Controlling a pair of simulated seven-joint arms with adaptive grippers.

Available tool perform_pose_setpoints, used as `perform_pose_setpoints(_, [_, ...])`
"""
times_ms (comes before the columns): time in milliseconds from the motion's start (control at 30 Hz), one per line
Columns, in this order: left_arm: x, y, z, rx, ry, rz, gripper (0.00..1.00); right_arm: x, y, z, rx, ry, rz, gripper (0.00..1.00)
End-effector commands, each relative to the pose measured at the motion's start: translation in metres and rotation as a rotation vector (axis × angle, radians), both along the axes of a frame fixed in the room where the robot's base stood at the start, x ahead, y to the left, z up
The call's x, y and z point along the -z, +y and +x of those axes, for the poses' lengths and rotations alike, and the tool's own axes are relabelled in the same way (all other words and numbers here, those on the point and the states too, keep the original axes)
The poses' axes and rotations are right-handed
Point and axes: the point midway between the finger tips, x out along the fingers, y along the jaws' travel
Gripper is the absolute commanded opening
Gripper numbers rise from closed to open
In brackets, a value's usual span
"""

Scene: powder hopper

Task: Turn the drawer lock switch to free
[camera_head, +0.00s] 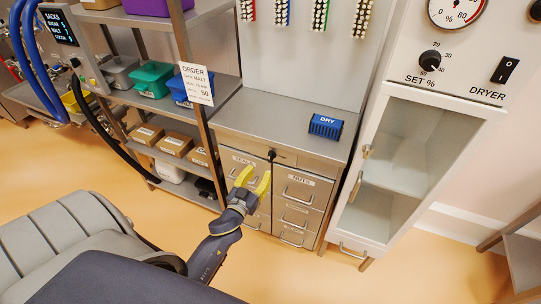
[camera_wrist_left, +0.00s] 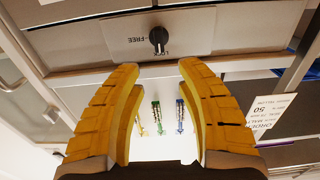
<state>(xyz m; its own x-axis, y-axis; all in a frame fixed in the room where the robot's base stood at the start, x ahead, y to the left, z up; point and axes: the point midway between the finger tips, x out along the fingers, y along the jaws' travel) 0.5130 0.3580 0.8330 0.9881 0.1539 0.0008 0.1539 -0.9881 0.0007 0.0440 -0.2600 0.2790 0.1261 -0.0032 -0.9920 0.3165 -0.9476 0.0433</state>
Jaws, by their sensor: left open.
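The drawer lock switch (camera_head: 271,155) is a small black knob at the top of the drawer cabinet, just under the worktop. In the left wrist view the knob (camera_wrist_left: 158,37) sits on a grey plate, with the word FREE to its left and LOCK just below it. The knob's long side looks upright in that view, in line with LOCK. My left gripper (camera_head: 254,178) is open, with yellow fingers in front of the cabinet, just short of the knob. The fingers (camera_wrist_left: 158,70) are apart and empty, and the knob shows between and beyond their tips. My right gripper is not in view.
Drawers (camera_head: 299,191) with bar handles are below the switch. A blue DRY block (camera_head: 325,126) lies on the worktop (camera_head: 270,115). A dryer cabinet (camera_head: 400,150) stands at right, a shelf with bins (camera_head: 153,80) at left. Several brushes hang above. Floor in front is clear.

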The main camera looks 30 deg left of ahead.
Motion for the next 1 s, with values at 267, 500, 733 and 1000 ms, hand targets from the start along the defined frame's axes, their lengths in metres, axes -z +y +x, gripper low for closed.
perform_pose_setpoints(267, [-0.001, 0.008, 0.050, 0.001, -0.001, 0.003, 0.36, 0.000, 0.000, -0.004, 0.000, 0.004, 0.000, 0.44])
perform_pose_setpoints(500, [0.000, 0.013, 0.082, 0.000, -0.001, 0.003, 0.36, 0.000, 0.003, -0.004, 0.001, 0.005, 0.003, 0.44])
perform_pose_setpoints(733, [0.000, 0.015, 0.098, 0.000, 0.000, 0.001, 0.36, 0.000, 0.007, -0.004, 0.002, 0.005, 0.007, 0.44])
perform_pose_setpoints(1000, [0.000, 0.016, 0.102, 0.000, 0.001, 0.001, 0.36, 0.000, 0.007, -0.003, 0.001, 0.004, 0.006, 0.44])
